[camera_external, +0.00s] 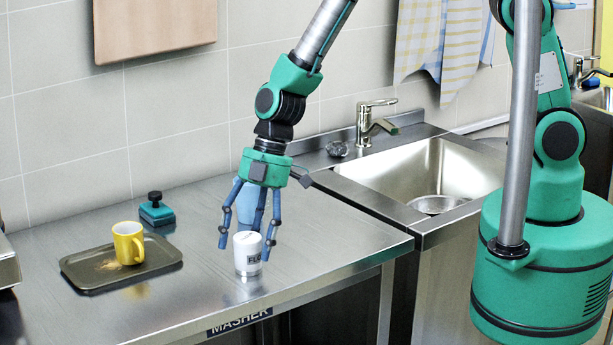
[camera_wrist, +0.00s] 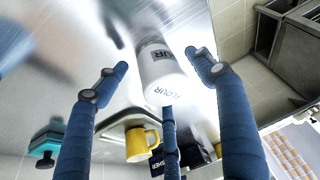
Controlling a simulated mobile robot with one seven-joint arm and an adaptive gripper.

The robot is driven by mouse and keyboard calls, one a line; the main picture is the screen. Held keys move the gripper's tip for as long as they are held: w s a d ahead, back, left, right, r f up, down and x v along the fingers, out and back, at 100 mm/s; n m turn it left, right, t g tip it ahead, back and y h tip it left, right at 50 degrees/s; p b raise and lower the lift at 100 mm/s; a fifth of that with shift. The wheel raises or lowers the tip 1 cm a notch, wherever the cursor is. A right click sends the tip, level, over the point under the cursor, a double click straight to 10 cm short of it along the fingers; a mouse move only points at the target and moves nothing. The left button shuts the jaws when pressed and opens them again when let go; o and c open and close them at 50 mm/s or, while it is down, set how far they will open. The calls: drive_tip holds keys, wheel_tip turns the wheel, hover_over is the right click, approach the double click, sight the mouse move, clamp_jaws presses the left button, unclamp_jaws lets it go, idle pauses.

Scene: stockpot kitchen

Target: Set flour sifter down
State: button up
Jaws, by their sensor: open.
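The flour sifter (camera_external: 248,254) is a white cylinder with a dark label. It appears to stand upright on the steel counter, near the front edge. In the wrist view the sifter (camera_wrist: 162,78) shows its FLOUR lettering and lies between the spread fingers. My gripper (camera_external: 246,238) is open and points down just above and around the sifter's top; it also shows in the wrist view (camera_wrist: 157,72). Its blue fingers look clear of the sifter's sides, though contact at the finger behind it is hard to tell.
A yellow mug (camera_external: 128,243) stands on a dark tray (camera_external: 88,279) to the left. A teal block with a black knob (camera_external: 156,209) sits behind the tray. The sink (camera_external: 440,172) with its faucet (camera_external: 368,122) is at right. The counter (camera_external: 340,236) right of the sifter is bare.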

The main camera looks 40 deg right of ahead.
drive_tip(key=shift+r, duration=0.2)
drive_tip(key=shift+w+d+r, duration=0.1)
drive_tip(key=shift+d+r, duration=0.05)
drive_tip(key=shift+r, duration=0.15)
drive_tip(key=s+p+v, duration=0.1)
drive_tip(key=p+v, duration=0.1)
drive_tip(key=v, duration=0.9)
drive_tip(key=shift+w, duration=0.45)
drive_tip(key=shift+d, duration=0.1)
